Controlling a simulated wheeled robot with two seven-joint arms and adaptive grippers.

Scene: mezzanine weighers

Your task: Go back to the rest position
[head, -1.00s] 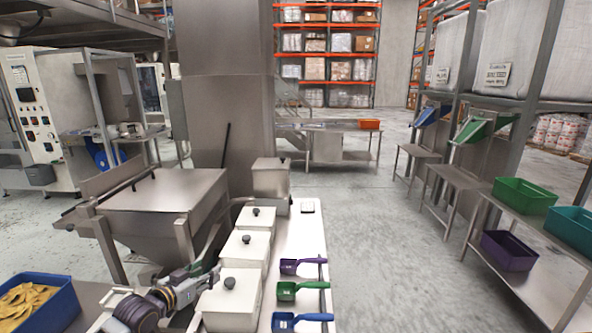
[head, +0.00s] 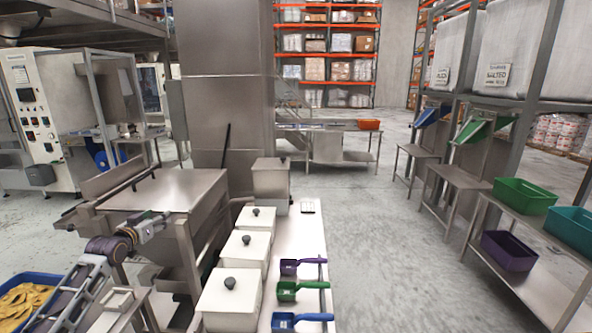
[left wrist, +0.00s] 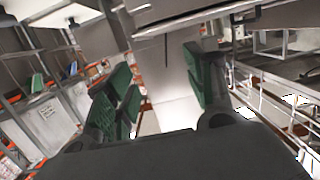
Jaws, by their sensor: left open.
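My left arm comes in from the lower left in the head view. My left gripper (head: 157,226) is held up in front of the steel hopper (head: 165,190), left of the white lidded bins. It is small and partly blurred into the hopper there. In the left wrist view my left gripper (left wrist: 160,88) shows its green finger pads spread apart with nothing between them. My right gripper is in neither view.
White lidded bins (head: 230,300) stand on a bench with a purple scoop (head: 290,267), a green scoop (head: 289,290) and a blue scoop (head: 285,322). A blue crate (head: 40,277) of yellow pieces is at lower left. Open floor (head: 380,270) lies right of the bench.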

